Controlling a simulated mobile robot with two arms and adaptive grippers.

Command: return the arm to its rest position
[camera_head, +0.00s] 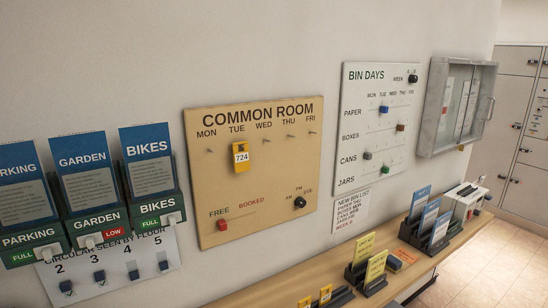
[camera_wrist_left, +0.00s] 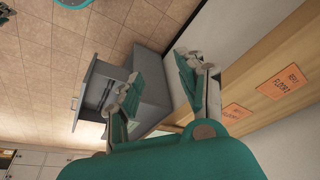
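My left gripper (camera_wrist_left: 158,68) shows in the left wrist view. Its two teal-padded fingers are spread apart, with nothing between them. It is open and empty, near a wooden surface (camera_wrist_left: 262,62) on the right of that view. Neither of my arms nor grippers shows in the head view.
In the head view, a wooden shelf (camera_head: 278,286) runs under the Common Room board (camera_head: 272,160) and Bin Days board (camera_head: 352,148), carrying card holders. A glass-fronted case (camera_head: 456,106) hangs further right. Below my left gripper, a grey box (camera_wrist_left: 150,92) stands over tiled floor.

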